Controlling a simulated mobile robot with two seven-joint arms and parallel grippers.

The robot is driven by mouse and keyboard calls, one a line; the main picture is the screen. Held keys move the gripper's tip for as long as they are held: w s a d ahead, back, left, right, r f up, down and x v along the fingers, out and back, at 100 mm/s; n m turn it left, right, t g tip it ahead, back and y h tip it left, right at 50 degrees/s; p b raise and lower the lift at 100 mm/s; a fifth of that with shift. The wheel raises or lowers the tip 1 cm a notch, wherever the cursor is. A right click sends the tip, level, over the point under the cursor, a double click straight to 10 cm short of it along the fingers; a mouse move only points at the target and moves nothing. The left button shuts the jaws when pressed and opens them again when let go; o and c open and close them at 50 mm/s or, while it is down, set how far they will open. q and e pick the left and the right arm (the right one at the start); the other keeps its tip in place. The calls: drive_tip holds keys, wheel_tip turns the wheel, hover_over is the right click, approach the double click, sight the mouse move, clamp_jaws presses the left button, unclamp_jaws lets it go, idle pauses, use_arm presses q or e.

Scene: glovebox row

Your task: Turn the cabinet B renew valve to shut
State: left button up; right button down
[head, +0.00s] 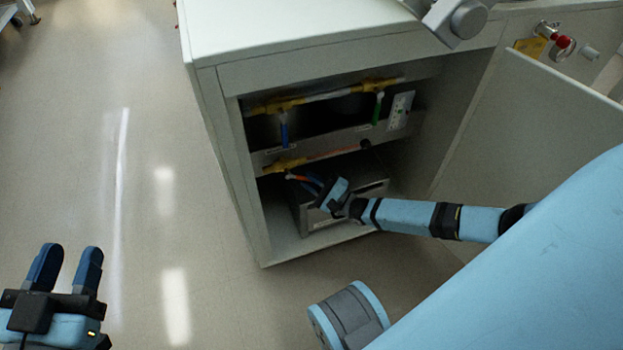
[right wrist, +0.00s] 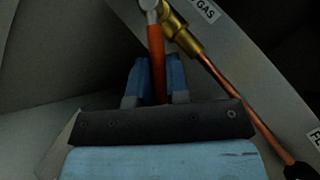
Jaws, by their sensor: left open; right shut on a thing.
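An orange valve lever (right wrist: 156,62) lies between the blue fingers of my right gripper (right wrist: 155,82), which is shut on it. The lever runs up to a silver pivot (right wrist: 150,5) beside a brass valve body (right wrist: 184,35). It stands at a slant to the copper pipe (right wrist: 240,103), neither along nor square to it. In the head view, my right gripper (head: 309,184) reaches into the open cabinet (head: 231,145), below the lower yellow valve body (head: 285,163). The renew label is not readable. My left gripper (head: 68,268) is open and empty, over the floor at lower left.
An upper pipe carries a blue lever (head: 284,134) and a green lever (head: 377,108). A dark box (head: 313,217) sits on the cabinet floor under my right gripper. The floor (head: 150,190) at left is clear.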

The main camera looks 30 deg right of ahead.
use_arm(q)
drive_tip(key=shift+d, duration=0.1)
use_arm(e)
drive_tip(key=c, duration=1.1)
unclamp_jaws()
use_arm(q)
drive_tip(key=shift+w, duration=0.1)
use_arm(e)
drive_tip(key=shift+s+d+f, duration=0.1)
drive_tip(key=shift+s+d, duration=0.1)
drive_tip(key=shift+s, duration=0.2)
use_arm(q)
drive_tip(key=shift+s+d+f+n+g+y+p, duration=0.2)
drive_tip(key=shift+s+n+g+p, duration=0.15)
drive_tip(key=shift+n+p, duration=0.4)
drive_tip(key=shift+s+d+f+n+g+y+p, duration=0.25)
drive_tip(key=shift+s+n+p, duration=0.2)
drive_tip(key=shift+p, duration=0.45)
use_arm(e)
drive_tip(key=v, duration=1.3)
use_arm(q)
drive_tip(key=shift+r, duration=0.1)
use_arm(e)
drive_tip(key=shift+f, duration=0.1)
